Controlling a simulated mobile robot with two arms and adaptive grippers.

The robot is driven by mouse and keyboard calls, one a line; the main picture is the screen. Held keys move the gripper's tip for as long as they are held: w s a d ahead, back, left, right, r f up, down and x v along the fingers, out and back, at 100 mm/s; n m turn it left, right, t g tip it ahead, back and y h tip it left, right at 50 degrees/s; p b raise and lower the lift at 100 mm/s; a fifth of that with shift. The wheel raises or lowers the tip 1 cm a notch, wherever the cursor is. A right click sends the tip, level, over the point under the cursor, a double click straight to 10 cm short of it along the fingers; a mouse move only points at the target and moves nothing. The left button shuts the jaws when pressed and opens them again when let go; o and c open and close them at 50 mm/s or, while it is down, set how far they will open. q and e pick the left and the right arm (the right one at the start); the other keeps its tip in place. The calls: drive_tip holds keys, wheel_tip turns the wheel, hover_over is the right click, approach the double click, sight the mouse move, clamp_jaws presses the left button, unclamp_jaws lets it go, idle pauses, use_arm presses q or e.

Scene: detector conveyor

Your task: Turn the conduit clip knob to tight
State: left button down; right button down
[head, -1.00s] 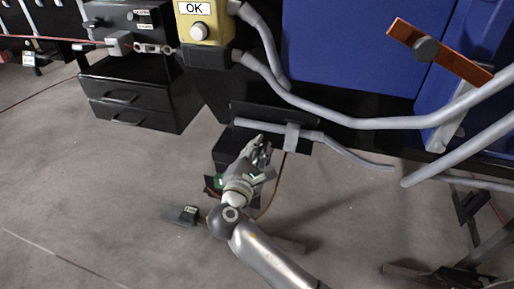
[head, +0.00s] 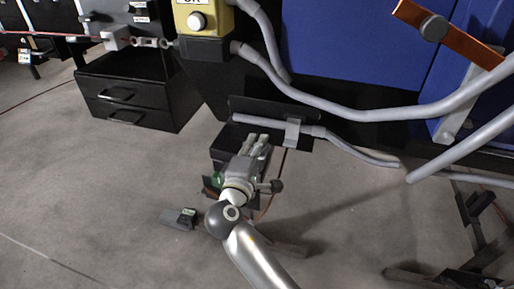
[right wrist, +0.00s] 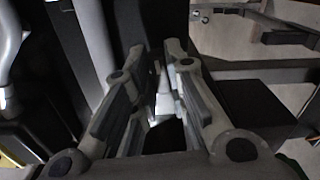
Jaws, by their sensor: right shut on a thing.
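The grey conduit clip (head: 293,131) sits around a pale grey conduit (head: 258,122) in front of a dark plate. My right gripper (head: 257,140) reaches up to just below the conduit, left of the clip. Its two fingers point away from me, and it is shut on a small part, which I take to be the clip's knob. In the right wrist view a pale grey piece (right wrist: 163,97) shows between the fingers. The knob is mostly hidden by the fingers, and its setting cannot be read. My left gripper is not in view.
Thick grey hoses (head: 370,115) run across the upper right. An orange bar with a dark knob (head: 447,33) is at upper right.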

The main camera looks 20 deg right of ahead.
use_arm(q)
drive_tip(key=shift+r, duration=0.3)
use_arm(e)
drive_tip(key=c, duration=1.4)
unclamp_jaws()
drive_tip(key=shift+c, duration=0.2)
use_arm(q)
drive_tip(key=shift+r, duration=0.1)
